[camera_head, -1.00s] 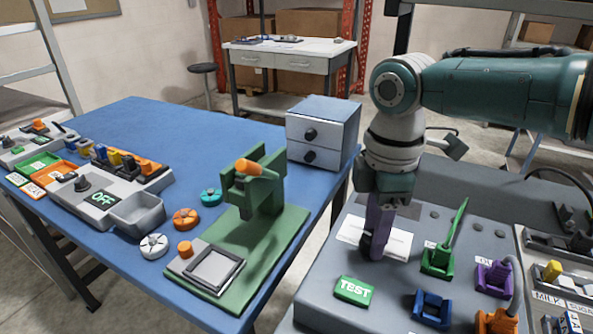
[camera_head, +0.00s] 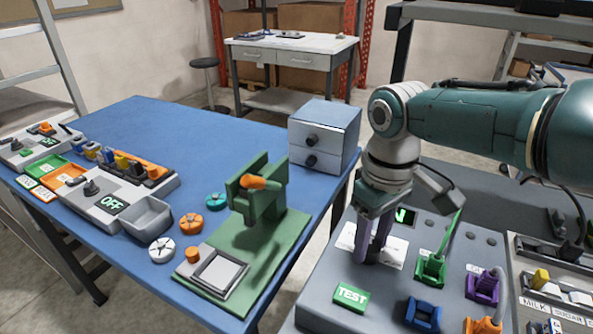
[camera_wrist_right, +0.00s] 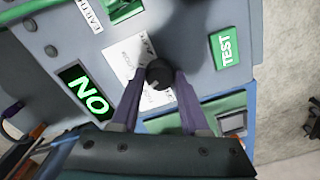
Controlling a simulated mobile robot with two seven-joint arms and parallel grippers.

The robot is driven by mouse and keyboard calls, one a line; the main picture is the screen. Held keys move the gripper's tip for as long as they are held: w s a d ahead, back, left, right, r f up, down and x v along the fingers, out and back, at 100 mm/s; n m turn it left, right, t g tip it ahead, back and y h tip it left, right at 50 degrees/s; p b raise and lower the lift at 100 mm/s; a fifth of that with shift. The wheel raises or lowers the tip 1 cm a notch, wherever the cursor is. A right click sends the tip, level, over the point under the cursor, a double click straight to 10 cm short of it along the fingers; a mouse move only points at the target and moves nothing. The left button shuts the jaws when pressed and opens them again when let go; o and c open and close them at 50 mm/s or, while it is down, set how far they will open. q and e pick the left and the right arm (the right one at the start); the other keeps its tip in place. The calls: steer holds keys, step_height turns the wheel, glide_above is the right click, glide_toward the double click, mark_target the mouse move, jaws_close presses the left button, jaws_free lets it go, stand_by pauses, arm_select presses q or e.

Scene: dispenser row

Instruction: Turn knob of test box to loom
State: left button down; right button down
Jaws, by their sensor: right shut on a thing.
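The grey test box (camera_head: 325,310) stands at the right with a green TEST label (camera_head: 351,296), which also shows in the right wrist view (camera_wrist_right: 225,48). Its dark round knob (camera_wrist_right: 160,73) sits on a white printed plate (camera_wrist_right: 128,62). My right gripper (camera_head: 373,252) points down over this plate; in the right wrist view its two purple fingers (camera_wrist_right: 158,84) are shut on the knob from both sides. The knob is hidden by the fingers in the head view. The knob's pointer and the plate's words are too small to read surely. My left gripper is out of view.
A dark display (camera_wrist_right: 88,92) beside the plate shows lit green letters. A green socket with a lever (camera_head: 431,266), a blue socket (camera_head: 423,315) and a purple socket (camera_head: 484,287) stand right of the gripper. A blue table (camera_head: 150,120) with other devices is at left.

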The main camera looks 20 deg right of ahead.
mark_target(371, 245)
steer(key=m+p, duration=0.1)
steer(key=m, duration=0.5)
steer(key=shift+a+r+m, duration=0.1)
steer(key=shift+m, duration=0.2)
steer(key=m, duration=0.5)
steer(key=shift+m, duration=0.3)
steer(key=shift+c, duration=2)
jaws_free()
step_height(371, 245, up, 10)
steer(key=p, duration=0.8)
